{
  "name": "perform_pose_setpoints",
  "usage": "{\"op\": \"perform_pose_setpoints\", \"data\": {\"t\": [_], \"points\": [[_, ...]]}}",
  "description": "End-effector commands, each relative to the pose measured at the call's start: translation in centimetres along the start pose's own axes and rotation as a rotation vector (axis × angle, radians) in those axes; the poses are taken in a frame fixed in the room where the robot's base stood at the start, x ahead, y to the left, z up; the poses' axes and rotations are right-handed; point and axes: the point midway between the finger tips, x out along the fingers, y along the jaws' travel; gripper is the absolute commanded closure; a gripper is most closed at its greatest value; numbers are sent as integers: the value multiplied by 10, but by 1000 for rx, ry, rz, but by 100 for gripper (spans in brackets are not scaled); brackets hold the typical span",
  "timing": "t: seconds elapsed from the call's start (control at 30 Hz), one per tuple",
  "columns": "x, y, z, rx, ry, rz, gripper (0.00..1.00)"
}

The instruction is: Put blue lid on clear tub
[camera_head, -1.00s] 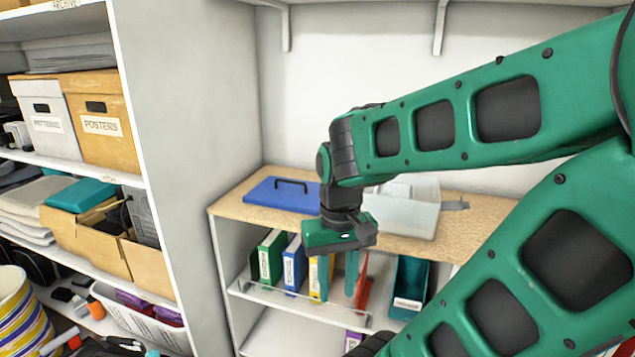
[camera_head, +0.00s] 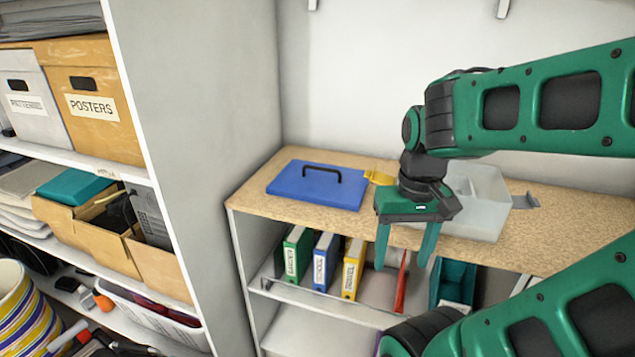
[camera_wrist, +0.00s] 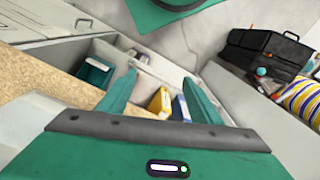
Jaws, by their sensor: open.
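The blue lid (camera_head: 318,186) with a dark arched handle lies flat on the wooden shelf top, at its left part. The clear tub (camera_head: 478,208) stands on the same top to the right, partly hidden behind my gripper and arm. A grey latch sticks out at its right side and a yellow latch (camera_head: 379,177) shows at its left. My gripper (camera_head: 405,262) is open and empty, pointing down in front of the top's front edge, right of the lid. In the wrist view, my gripper's fingers (camera_wrist: 158,98) are apart with nothing between them.
Green, blue and yellow binders (camera_head: 324,260) and a teal bin (camera_head: 455,283) stand on the shelf below the top. A tall shelf side panel (camera_head: 200,120) rises at the left, with cardboard boxes (camera_head: 95,95) beyond it. The wall is behind the top.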

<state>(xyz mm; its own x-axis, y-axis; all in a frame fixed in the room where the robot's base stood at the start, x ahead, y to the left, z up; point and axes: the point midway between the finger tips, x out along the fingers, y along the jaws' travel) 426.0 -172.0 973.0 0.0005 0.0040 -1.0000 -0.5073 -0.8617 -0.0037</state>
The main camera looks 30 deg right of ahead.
Motion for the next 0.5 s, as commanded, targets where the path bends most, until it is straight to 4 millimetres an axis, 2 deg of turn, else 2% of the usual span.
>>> {"op": "perform_pose_setpoints", "data": {"t": [0.03,0.13,0.17,0.33,0.4,0.5], "points": [[-2,-7,-8,-38,29,-1,28],[-6,-32,-40,-169,105,-4,4],[-8,-46,-50,-225,134,-9,0],[-28,-140,-103,-614,278,-63,0],[-38,-165,-120,-766,301,-78,0],[-49,-185,-141,-959,309,-86,0]]}}
